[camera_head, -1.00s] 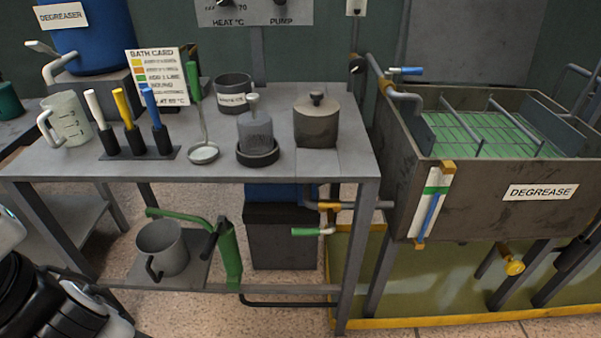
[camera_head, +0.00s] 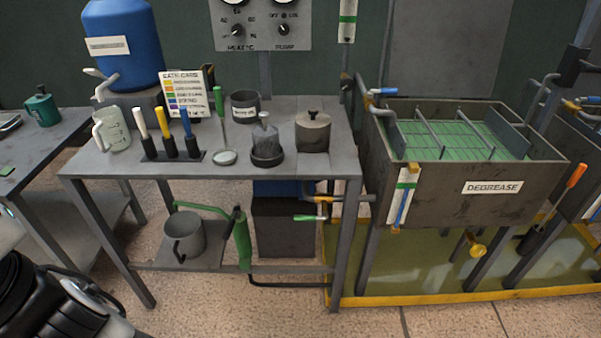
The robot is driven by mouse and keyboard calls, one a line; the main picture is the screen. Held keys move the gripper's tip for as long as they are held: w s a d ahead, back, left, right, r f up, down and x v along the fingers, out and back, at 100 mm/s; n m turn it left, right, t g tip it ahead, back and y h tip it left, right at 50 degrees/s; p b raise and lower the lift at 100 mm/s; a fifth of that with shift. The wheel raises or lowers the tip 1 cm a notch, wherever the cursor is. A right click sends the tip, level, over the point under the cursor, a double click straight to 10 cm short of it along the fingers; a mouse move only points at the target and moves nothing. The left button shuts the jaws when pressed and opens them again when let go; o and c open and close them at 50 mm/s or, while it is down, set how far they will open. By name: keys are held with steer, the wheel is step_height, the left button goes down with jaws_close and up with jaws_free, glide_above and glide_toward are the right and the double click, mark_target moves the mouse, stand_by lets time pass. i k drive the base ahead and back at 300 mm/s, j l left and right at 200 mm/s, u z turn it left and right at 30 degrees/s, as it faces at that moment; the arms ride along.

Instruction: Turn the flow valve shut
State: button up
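No label marks a flow valve, so I cannot tell which one it is. A blue-handled valve (camera_head: 382,91) sits on the pipe at the left rim of the degrease tank (camera_head: 450,195). A green-handled valve (camera_head: 310,217) is on a pipe under the table's right end. A yellow-knobbed valve (camera_head: 478,248) hangs below the tank. A tube with a green band (camera_head: 348,20) is on the wall above the pipe. Part of my arm shows at the lower left, far from the valves; my gripper's fingertips are not in view.
A grey table (camera_head: 210,178) with a jug (camera_head: 112,130), several coloured-handled tools and a lidded pot (camera_head: 313,132) stands left of the tank. A control panel (camera_head: 262,22) is on the wall. A yellow-edged tray (camera_head: 420,299) lies under the tank. The floor in front is clear.

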mark_target(347, 84)
steer(key=i+l, duration=0.75)
steer(key=l, duration=0.1)
